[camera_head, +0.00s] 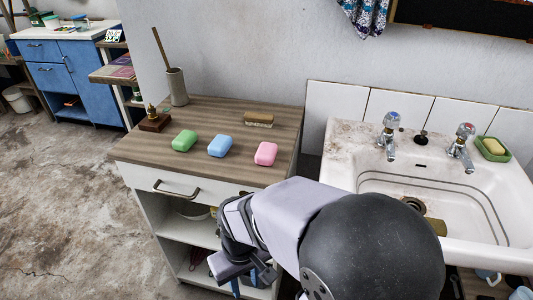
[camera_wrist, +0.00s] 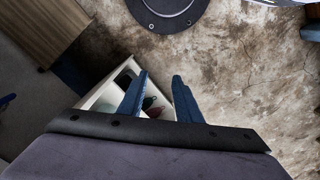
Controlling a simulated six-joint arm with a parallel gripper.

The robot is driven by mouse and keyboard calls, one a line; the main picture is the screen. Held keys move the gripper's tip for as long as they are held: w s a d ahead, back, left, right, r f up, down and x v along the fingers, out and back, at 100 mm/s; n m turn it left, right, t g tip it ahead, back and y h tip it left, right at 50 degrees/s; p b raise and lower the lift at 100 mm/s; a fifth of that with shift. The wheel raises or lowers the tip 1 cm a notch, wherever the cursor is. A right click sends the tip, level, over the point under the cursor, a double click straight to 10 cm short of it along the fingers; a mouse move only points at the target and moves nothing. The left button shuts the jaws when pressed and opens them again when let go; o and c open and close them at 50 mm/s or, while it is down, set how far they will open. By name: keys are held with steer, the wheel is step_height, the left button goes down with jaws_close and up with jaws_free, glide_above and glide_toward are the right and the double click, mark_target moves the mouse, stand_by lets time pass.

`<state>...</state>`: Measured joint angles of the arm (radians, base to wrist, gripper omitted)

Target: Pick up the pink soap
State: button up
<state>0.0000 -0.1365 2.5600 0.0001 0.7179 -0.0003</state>
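The pink soap (camera_head: 266,153) lies on the wooden top of a cabinet (camera_head: 214,124), near its front right corner. A blue soap (camera_head: 220,145) and a green soap (camera_head: 184,140) lie in a row to its left. My gripper (camera_head: 244,284) is below the cabinet top, in front of the open shelves, apart from the soaps. In the wrist view my two blue fingers (camera_wrist: 158,95) stand apart with nothing between their tips. The wrist view shows floor and a white open box-like unit, with no soap that I can identify.
A brush (camera_head: 259,119), a small brown block with a knob (camera_head: 154,120) and a holder with a stick (camera_head: 177,87) stand behind the soaps. The sink (camera_head: 440,200) with two taps is at the right. A green dish (camera_head: 492,149) with yellow soap sits on its rim.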

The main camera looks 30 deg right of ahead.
steer(key=shift+o, duration=0.6)
steer(key=o, duration=0.6)
steer(key=shift+r, duration=0.1)
